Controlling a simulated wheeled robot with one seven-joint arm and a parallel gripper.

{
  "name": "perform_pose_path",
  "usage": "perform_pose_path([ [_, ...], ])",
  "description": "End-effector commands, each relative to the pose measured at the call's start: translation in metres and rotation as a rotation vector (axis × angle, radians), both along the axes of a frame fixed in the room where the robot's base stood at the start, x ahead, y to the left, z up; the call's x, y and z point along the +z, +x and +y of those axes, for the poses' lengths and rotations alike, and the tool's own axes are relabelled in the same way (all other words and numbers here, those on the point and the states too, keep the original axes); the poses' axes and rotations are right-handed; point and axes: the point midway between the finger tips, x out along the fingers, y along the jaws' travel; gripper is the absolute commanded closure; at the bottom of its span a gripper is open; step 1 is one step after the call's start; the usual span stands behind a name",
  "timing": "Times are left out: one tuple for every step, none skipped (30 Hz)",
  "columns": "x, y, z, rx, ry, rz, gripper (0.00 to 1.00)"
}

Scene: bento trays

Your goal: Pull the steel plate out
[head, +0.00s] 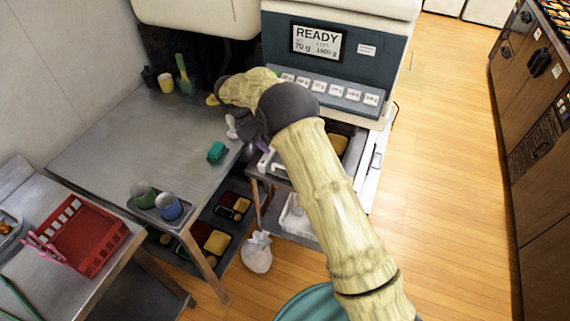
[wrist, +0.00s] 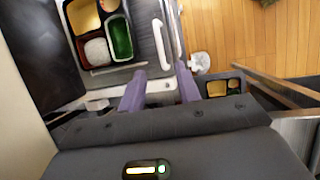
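A white bar-shaped handle (wrist: 160,45) runs along the plate's right side. My gripper (wrist: 160,70) has two purple fingers spread apart, with the handle's near end around the gap between them. I cannot tell whether either finger touches it. In the head view my arm hides most of the gripper and the plate, below the READY machine (head: 335,70).
A grey table (head: 130,150) stands left of my arm, with cups and a small teal item (head: 217,152) on it. More bento trays (head: 217,242) lie on a shelf beneath. A white bag (head: 257,253) is on the floor. The wooden floor at right is clear.

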Motion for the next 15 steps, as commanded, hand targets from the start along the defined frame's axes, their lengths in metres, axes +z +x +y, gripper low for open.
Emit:
perform_pose_path([
  [-0.009,0.000,-0.006,-0.002,-0.003,0.004,0.67],
  [-0.013,0.000,-0.008,-0.003,-0.002,0.003,0.67],
  [-0.019,0.001,-0.011,-0.002,-0.003,0.003,0.67],
  [-0.024,0.001,-0.013,-0.002,-0.003,0.003,0.67],
  [-0.029,0.001,-0.016,-0.003,-0.004,0.003,0.67],
  [-0.036,0.001,-0.019,-0.004,-0.002,0.003,0.67],
  [-0.040,0.001,-0.021,-0.004,-0.003,0.003,0.67],
  [-0.045,0.002,-0.024,-0.004,-0.002,0.003,0.67],
  [-0.051,0.002,-0.027,-0.004,-0.002,0.003,0.67],
  [-0.056,0.002,-0.029,-0.003,-0.002,0.003,0.67],
  [-0.061,0.002,-0.030,-0.001,-0.002,0.003,0.67],
  [-0.067,0.002,-0.033,-0.002,-0.003,0.003,0.67],
  [-0.072,0.003,-0.036,-0.002,-0.003,0.003,0.67],
  [-0.077,0.003,-0.038,-0.002,-0.003,0.003,0.67],
  [-0.084,0.003,-0.041,-0.003,-0.002,0.003,0.67],
])
